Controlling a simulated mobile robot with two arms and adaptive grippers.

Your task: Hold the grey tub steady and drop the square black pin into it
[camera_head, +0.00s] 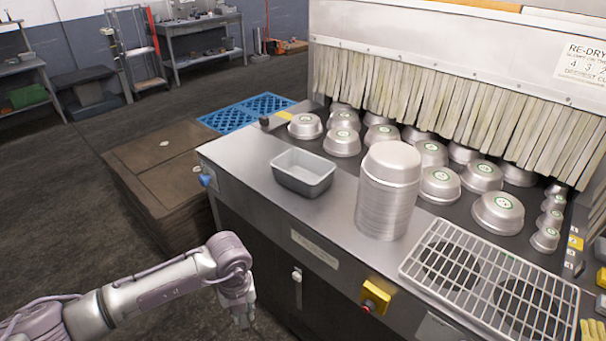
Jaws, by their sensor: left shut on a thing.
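The grey tub (304,184), an open rectangular pan, stands upright on the left part of the metal counter and looks empty. My left gripper (243,321) points down at the bottom of the view, in front of the counter and well below and left of the tub. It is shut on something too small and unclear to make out. I cannot clearly identify the square black pin; a small dark piece (265,122) sits at the counter's back left corner. My right gripper is not in view.
A tall stack of round pans (386,195) stands right of the tub. Several upturned pans (497,212) lie behind it, before a strip curtain (450,105). A wire rack (495,280) is at right, a yellow switch box (376,295) on the front. Counter front of the tub is clear.

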